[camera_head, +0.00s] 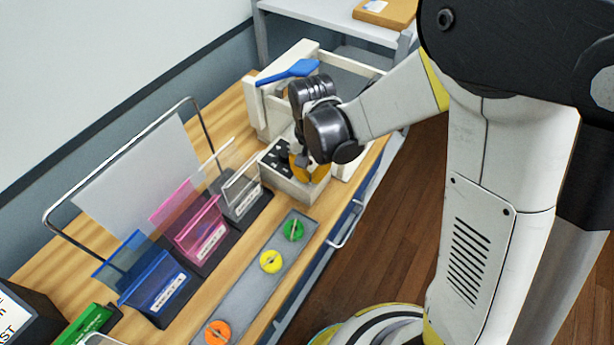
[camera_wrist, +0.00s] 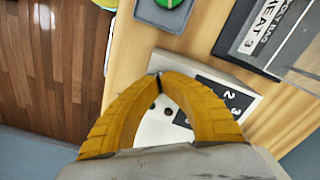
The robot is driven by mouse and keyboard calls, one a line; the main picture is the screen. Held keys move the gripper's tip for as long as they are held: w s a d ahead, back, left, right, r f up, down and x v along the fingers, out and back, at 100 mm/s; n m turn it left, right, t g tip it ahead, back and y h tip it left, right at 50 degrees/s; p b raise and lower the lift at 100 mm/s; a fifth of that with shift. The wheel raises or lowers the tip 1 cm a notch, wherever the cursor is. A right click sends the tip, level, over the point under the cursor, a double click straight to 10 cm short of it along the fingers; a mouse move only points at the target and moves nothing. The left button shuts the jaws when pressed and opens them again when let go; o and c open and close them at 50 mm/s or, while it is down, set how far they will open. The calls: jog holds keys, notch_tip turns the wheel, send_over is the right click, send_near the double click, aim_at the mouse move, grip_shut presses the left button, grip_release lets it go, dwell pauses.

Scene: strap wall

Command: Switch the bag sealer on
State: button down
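The bag sealer (camera_head: 262,115) is a cream-white machine with a blue lever (camera_head: 290,72) on top, at the back of the wooden bench. Its low front box (camera_head: 285,181) carries a black panel (camera_head: 274,157). In the head view my gripper (camera_head: 302,172) is over the front box; contact cannot be told. I cannot make out a power switch.
Blue (camera_head: 160,285), pink (camera_head: 205,235) and grey (camera_head: 240,200) bins stand left of the sealer. A grey strip (camera_head: 250,297) holds orange, yellow and green discs along the front. A drawer handle (camera_head: 347,225) sticks out from the bench. Open floor (camera_head: 400,215) lies to the right.

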jog(key=shift+r+p, duration=2.45)
jog(key=shift+r, duration=1.05)
jog(key=s+d+r+t+b, duration=0.2)
jog(key=s+d+t+b, duration=0.1)
jog(key=s+d+b, duration=0.2)
jog(key=s+d+r+n+t+b, duration=0.1)
jog(key=s+d+r+t+b, duration=0.1)
jog(key=s+d+t+b, duration=0.2)
jog(key=s+d+b, duration=0.2)
jog(key=d, duration=0.2)
jog(key=shift+d+r+n, duration=0.25)
jog(key=shift+r+n, duration=0.05)
jog(key=shift+w, duration=0.1)
